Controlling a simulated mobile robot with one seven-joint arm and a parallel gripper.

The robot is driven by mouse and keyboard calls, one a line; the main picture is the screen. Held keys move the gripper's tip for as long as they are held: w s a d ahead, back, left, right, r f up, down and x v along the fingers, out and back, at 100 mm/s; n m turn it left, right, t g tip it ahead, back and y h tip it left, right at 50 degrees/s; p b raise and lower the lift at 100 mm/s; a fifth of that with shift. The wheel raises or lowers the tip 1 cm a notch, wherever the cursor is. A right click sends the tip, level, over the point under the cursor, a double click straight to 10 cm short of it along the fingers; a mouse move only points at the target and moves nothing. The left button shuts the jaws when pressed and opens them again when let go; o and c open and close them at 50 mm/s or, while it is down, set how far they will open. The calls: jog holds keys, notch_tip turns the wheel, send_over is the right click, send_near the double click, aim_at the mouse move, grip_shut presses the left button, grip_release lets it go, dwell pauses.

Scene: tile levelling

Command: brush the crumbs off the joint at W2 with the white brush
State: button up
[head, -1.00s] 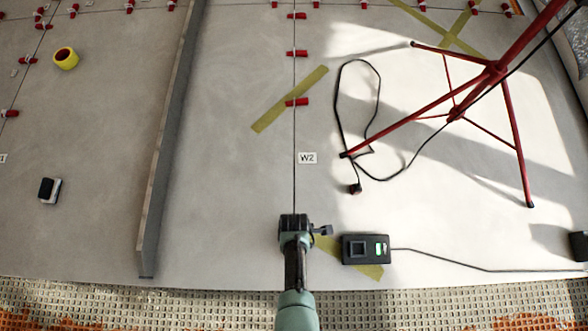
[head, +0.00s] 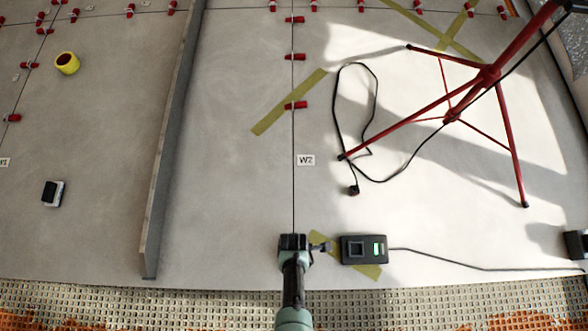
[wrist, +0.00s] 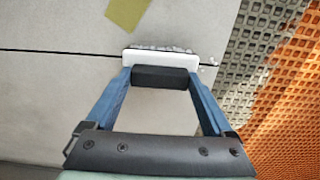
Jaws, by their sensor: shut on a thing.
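My gripper (wrist: 160,80) is shut on the white brush, its blue fingers on either side of the black handle (wrist: 160,76). The brush's white body (wrist: 136,59) lies across the dark joint (wrist: 60,51) in the wrist view, close to the tile edge. In the head view, my gripper (head: 292,243) is at the near end of the joint (head: 294,195), below the W2 label (head: 306,160). The brush is mostly hidden there; whether its bristles touch the floor cannot be told.
A cable (head: 337,110) and a red tripod (head: 450,118) are further right. A long grey straightedge (head: 165,150) stands left. Red clips (head: 296,105) sit along the joint further up.

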jog(key=shift+s, duration=0.55)
jog(key=shift+s, duration=0.1)
jog(key=shift+s+p, duration=1.35)
jog(key=shift+s, duration=1.5)
jog(key=shift+r, duration=0.1)
notch_tip(320, 180, up, 8)
jog(key=p, duration=0.8)
jog(key=shift+w, duration=0.1)
